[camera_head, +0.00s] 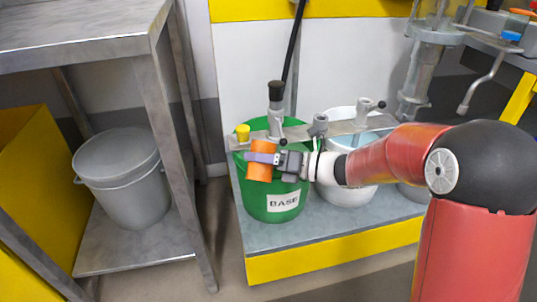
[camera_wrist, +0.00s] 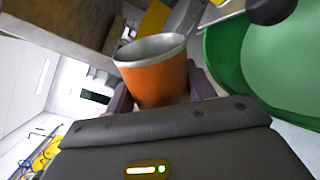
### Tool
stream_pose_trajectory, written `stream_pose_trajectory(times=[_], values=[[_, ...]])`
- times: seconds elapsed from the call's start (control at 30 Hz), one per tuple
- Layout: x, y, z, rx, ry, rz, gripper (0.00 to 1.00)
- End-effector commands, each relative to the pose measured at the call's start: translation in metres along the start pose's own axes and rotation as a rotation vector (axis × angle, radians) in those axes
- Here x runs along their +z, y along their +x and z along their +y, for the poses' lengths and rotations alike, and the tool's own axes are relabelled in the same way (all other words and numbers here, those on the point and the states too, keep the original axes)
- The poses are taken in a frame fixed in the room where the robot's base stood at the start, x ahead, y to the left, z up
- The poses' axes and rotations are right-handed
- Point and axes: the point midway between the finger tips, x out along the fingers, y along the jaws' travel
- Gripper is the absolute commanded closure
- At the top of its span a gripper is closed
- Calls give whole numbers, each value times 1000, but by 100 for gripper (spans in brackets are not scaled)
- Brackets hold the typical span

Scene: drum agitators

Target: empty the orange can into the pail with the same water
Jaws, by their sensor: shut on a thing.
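My gripper (camera_head: 264,158) is shut on the orange can (camera_head: 259,173), with its fingers around the can's side. In the head view the can is in front of the green pail (camera_head: 290,165) marked BASE. In the wrist view the can (camera_wrist: 158,78) has its open, grey-lined mouth up and slightly tilted; its contents cannot be made out. The green pail's rim and pale green inside (camera_wrist: 285,60) are to the right of the can there. A white pail (camera_head: 347,192) with pale blue inside is beside the green one, partly behind my arm. A grey pail (camera_head: 410,191) is mostly hidden.
A metal bar (camera_head: 340,128) with agitator fittings crosses above the pails, with a black-topped stirrer (camera_head: 275,100) at the green one. The pails stand on a yellow-edged platform (camera_head: 330,248). A steel table (camera_head: 75,40) and a lidded grey bin (camera_head: 125,180) are at left.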

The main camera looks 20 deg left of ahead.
Motion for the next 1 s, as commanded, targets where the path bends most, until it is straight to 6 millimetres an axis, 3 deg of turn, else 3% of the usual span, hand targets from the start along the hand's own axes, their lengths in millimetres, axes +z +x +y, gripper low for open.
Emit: stream_pose_trajectory(times=[1.0], values=[[5,-1,6,0,137,15,76]])
